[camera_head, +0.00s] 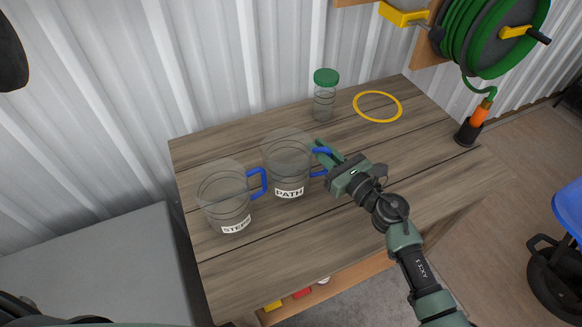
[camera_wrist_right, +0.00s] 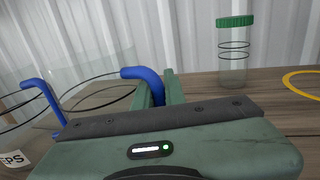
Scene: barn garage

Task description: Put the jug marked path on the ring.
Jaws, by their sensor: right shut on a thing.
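The jug marked PATH (camera_head: 287,170) is clear with a blue handle and stands upright on the wooden table. My right gripper (camera_head: 320,154) is shut on its blue handle, at the jug's right side. In the right wrist view the handle (camera_wrist_right: 140,73) of this jug runs between the two green fingers (camera_wrist_right: 160,88). The yellow ring (camera_head: 378,106) lies flat and empty at the table's back right; part of it shows at the right edge of the wrist view (camera_wrist_right: 303,85). My left gripper is not in view.
A second clear jug, with a label partly reading STEEP or similar (camera_head: 224,200), stands close left of the PATH jug. A green-lidded jar (camera_head: 325,96) stands left of the ring. An orange hose nozzle (camera_head: 473,125) is at the right edge. The table (camera_head: 330,240) is clear in front.

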